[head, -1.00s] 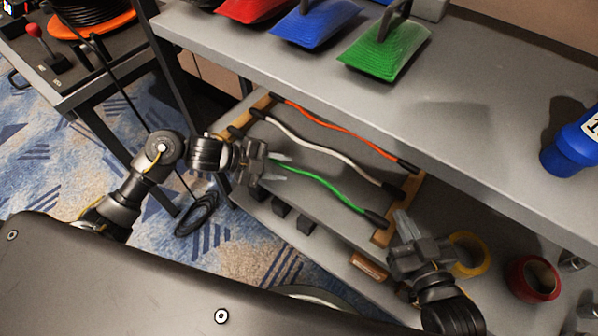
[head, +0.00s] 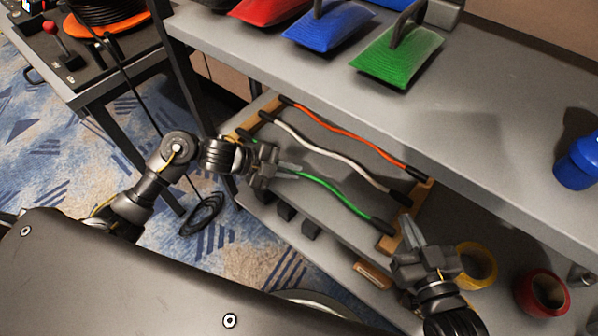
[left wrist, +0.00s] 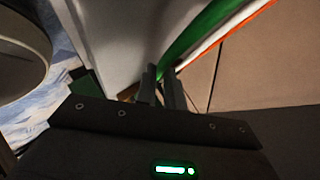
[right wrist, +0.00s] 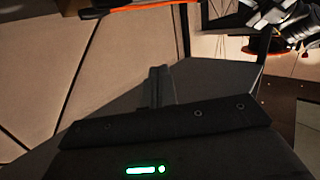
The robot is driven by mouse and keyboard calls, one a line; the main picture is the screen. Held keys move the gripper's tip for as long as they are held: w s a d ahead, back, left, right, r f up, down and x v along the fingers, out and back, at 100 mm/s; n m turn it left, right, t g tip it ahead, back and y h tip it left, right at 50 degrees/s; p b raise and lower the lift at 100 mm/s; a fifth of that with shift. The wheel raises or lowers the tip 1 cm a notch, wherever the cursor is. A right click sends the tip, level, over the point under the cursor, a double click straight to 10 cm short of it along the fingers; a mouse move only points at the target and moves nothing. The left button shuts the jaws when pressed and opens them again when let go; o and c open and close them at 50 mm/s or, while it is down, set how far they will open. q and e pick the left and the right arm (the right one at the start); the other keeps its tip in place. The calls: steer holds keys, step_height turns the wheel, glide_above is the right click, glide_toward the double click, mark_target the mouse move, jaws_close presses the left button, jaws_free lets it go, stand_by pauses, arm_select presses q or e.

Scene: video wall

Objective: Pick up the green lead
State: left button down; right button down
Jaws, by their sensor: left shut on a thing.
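The green lead (head: 335,192) lies on the lower shelf with a dark end at its right. It is the nearest of three leads there, beside a white lead (head: 330,155) and an orange lead (head: 345,130). In the left wrist view the green lead (left wrist: 198,38) runs up from between the fingers (left wrist: 161,76). My right gripper (head: 407,222) is shut and empty, near the lead's right end and apart from it. Its fingers are together in the right wrist view (right wrist: 158,76).
Wooden racks (head: 388,243) hold the lead ends. The upper shelf (head: 480,95) overhangs the leads and carries red, blue and green bags (head: 400,58). Yellow tape (head: 480,266) and red tape (head: 541,291) lie right of my right gripper.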

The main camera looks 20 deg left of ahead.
arm_select(q)
steer(key=shift+r, duration=0.1)
